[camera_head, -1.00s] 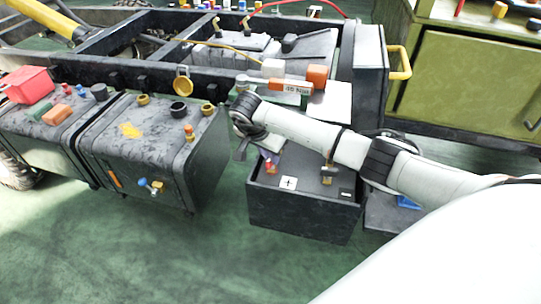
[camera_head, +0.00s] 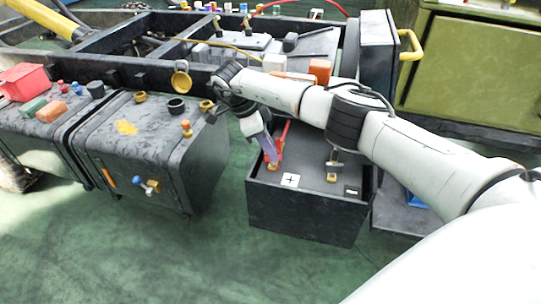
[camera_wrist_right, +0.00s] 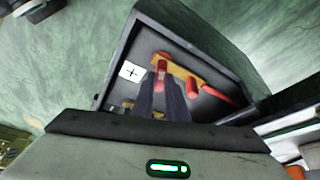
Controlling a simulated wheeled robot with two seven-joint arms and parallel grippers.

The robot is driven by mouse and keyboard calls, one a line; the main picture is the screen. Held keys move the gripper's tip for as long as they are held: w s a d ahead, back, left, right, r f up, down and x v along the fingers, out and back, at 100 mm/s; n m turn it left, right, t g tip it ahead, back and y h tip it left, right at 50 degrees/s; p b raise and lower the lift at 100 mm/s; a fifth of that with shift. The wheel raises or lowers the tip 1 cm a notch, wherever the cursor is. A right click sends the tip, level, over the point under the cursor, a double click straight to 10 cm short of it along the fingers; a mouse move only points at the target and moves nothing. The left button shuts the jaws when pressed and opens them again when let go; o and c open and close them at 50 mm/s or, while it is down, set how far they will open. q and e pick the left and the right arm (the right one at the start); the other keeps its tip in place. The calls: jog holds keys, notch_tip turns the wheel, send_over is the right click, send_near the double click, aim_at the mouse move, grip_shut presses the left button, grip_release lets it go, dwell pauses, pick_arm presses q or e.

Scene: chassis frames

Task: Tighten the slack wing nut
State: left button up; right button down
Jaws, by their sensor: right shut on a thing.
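The black battery box (camera_head: 305,222) stands open-topped in the middle, with a white plus label (camera_head: 290,180) on its top. A red and brass terminal (camera_head: 272,166) is beside the label, and a brass terminal (camera_head: 333,172) is further right. My right gripper (camera_head: 269,156) reaches down to the red terminal. In the right wrist view its fingers (camera_wrist_right: 161,84) are closed around a small red piece that looks like the wing nut (camera_wrist_right: 161,68), above a yellow-brass strip (camera_wrist_right: 185,72). The fingers hide part of it. My left gripper is not in view.
A dark tank (camera_head: 150,150) with caps and fittings stands left of the battery box. A red bin (camera_head: 24,80) sits at the far left. The chassis rail (camera_head: 120,70) runs behind. A green cabinet (camera_head: 470,80) is at the right. Green floor in front is clear.

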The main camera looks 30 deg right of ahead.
jog(key=shift+f+m+b, duration=0.2)
jog(key=shift+m+b, duration=0.15)
jog(key=shift+m, duration=0.05)
jog(key=shift+w+m+g+b, duration=0.1)
jog(key=shift+m+g+b, duration=0.2)
jog(key=shift+m+b, duration=0.2)
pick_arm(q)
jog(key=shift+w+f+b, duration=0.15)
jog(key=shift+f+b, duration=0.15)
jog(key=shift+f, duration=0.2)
pick_arm(e)
jog(key=shift+r+m+y, duration=0.1)
jog(key=shift+m+y, duration=0.2)
jog(key=shift+y, duration=0.1)
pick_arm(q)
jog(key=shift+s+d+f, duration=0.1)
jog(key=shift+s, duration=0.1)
pick_arm(e)
jog(key=shift+r, duration=0.1)
jog(key=c, duration=1.8)
grip_release()
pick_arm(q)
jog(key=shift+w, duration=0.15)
pick_arm(e)
jog(key=shift+o, duration=0.2)
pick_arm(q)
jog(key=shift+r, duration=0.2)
